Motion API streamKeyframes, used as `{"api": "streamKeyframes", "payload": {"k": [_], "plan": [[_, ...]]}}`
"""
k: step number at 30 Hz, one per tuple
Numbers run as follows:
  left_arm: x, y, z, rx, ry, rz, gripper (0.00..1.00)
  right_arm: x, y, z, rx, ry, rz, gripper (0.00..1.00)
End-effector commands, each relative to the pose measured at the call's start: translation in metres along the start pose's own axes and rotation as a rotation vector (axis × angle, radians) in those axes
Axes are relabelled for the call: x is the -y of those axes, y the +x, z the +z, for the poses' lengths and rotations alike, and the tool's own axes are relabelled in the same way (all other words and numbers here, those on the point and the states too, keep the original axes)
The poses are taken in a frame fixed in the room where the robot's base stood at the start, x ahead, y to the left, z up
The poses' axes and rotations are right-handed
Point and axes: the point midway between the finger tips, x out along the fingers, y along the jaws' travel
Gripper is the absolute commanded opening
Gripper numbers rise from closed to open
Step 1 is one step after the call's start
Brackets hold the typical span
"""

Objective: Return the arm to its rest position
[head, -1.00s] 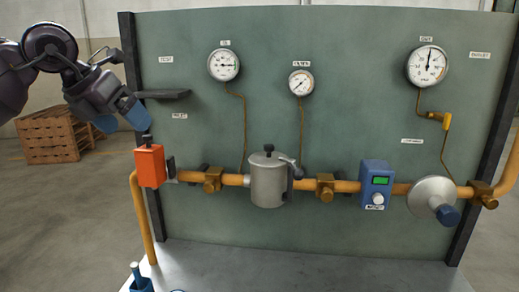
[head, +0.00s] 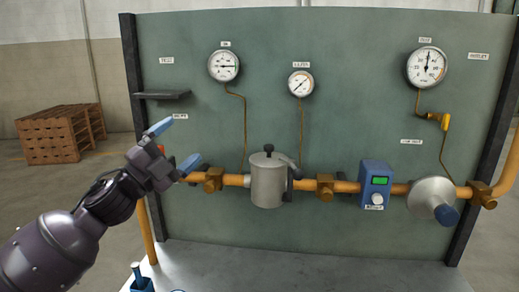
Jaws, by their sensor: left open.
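My left arm comes in from the lower left of the head view. Its gripper (head: 174,145) is open, with two blue fingertips spread apart and nothing between them. It is in front of the left part of the green panel (head: 350,125), over the place of the orange-red box on the pipe. That box is almost wholly hidden behind the gripper. My right gripper is not in view.
An orange pipe (head: 341,187) runs across the panel with a grey canister (head: 267,182), a blue device (head: 375,184) and a silver disc-shaped part (head: 432,197). A small shelf (head: 163,95) juts out at upper left. Wooden pallets (head: 60,135) stand behind. A blue item (head: 140,281) is at the bottom edge.

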Motion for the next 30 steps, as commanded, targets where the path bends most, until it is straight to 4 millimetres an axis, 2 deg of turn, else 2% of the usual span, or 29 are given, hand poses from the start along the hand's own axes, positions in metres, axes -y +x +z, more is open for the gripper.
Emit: {"api": "streamKeyframes", "payload": {"k": [1, 6, 10, 14, 21, 26, 30], "plan": [[-0.021, -0.016, 0.011, 0.077, -0.082, 0.001, 0.91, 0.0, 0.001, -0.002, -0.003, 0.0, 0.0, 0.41], [-0.083, -0.071, 0.041, 0.318, -0.319, 0.017, 0.91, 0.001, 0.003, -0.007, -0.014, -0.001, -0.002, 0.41], [-0.132, -0.12, 0.053, 0.49, -0.49, 0.036, 0.91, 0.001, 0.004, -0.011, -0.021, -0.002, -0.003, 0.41], [-0.179, -0.175, 0.055, 0.649, -0.649, 0.053, 0.91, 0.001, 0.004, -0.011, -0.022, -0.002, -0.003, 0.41], [-0.252, -0.279, 0.035, 0.901, -0.904, 0.053, 0.91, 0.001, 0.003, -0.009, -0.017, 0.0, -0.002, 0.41], [-0.289, -0.348, 0.009, 1.05, -1.017, 0.034, 0.91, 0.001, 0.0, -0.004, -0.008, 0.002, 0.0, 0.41], [-0.314, -0.408, -0.019, 1.184, -1.079, 0.025, 0.91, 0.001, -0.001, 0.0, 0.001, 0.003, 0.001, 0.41]]}}
